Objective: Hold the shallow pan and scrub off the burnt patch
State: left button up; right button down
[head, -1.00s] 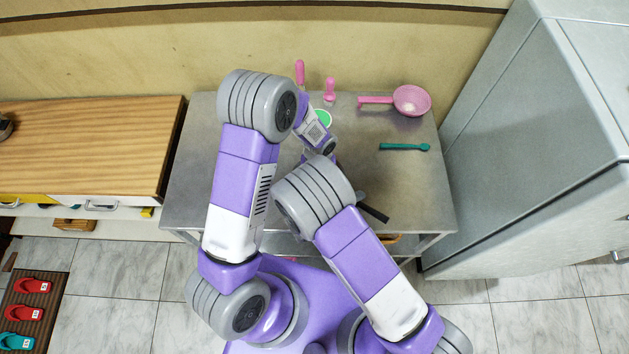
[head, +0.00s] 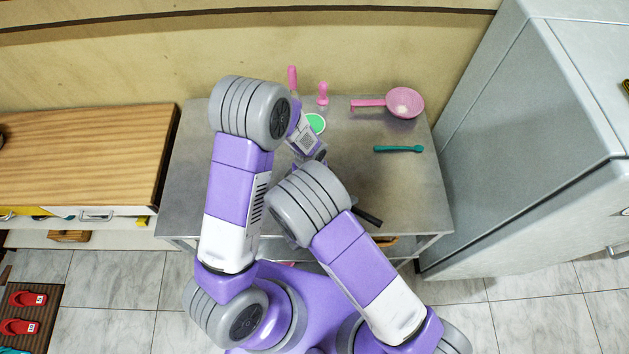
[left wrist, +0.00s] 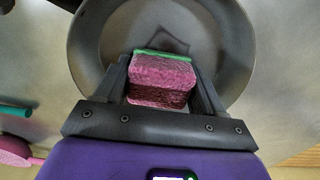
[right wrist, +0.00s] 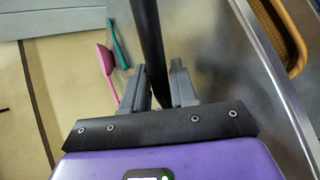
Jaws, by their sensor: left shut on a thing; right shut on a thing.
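The shallow pan (left wrist: 92,52) is dark grey and round, and fills the upper part of the left wrist view. Its floor bears a dark angular mark (left wrist: 172,42); I cannot tell whether this is burnt patch or shadow. My left gripper (left wrist: 160,75) is shut on a pink sponge (left wrist: 160,78) with a green face, over the pan's floor. Contact is not clear. My right gripper (right wrist: 163,80) is shut on the pan's black handle (right wrist: 148,35); the handle's end (head: 368,217) also shows in the head view. My arms hide the pan and both fingertips there.
On the steel table (head: 200,180) lie a pink ladle-like strainer (head: 404,102), a teal brush (head: 398,149), a green-topped round item (head: 316,123) and two pink-handled tools (head: 292,78). A grey fridge (head: 530,150) stands right and a wooden cabinet (head: 80,155) left.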

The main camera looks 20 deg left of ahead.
pick_arm(q)
jog(key=shift+s+d+f+m+g, duration=0.15)
jog(key=shift+s+d, duration=0.15)
jog(key=shift+s, duration=0.2)
jog(key=shift+s+d+r+m+g, duration=0.15)
jog(key=shift+s+d, duration=0.15)
jog(key=shift+s, duration=0.2)
jog(key=shift+w+d, duration=0.3)
jog(key=shift+w, duration=0.65)
jog(key=shift+w+d, duration=0.3)
jog(key=shift+w, duration=0.6)
jog(key=shift+r, duration=0.1)
jog(key=shift+w+r, duration=0.1)
jog(key=shift+r, duration=2.65)
jog(key=shift+a+r, duration=0.1)
jog(key=shift+r, duration=0.2)
